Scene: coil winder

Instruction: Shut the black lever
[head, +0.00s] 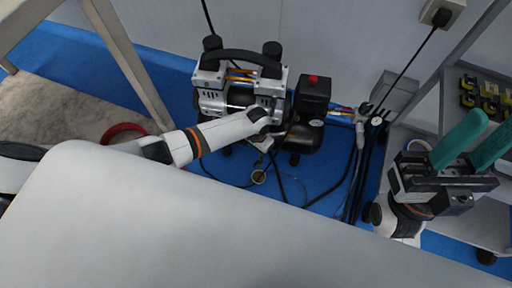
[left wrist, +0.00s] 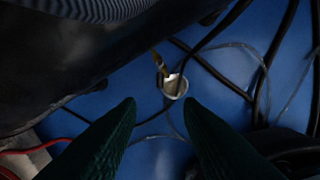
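A silver and black compressor (head: 208,95) stands on the blue floor, with a black box (head: 314,92) carrying a red knob at its right. I cannot clearly make out which part is the black lever. My left arm reaches over the compressor's front; the left gripper (head: 264,145) there is mostly hidden. In the left wrist view, its green fingers (left wrist: 160,104) are apart and empty, near a round metal-rimmed piece (left wrist: 173,87), which also shows in the head view (head: 258,177). My right gripper (head: 476,142) is open and empty at the right, green fingers pointing up.
Black hoses and cables (head: 352,180) lie on the floor right of the compressor. A grey shelf (head: 452,92) with yellow-black items stands at the right. A table frame (head: 128,60) stands at the left. Blue floor (head: 320,200) shows between the hoses.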

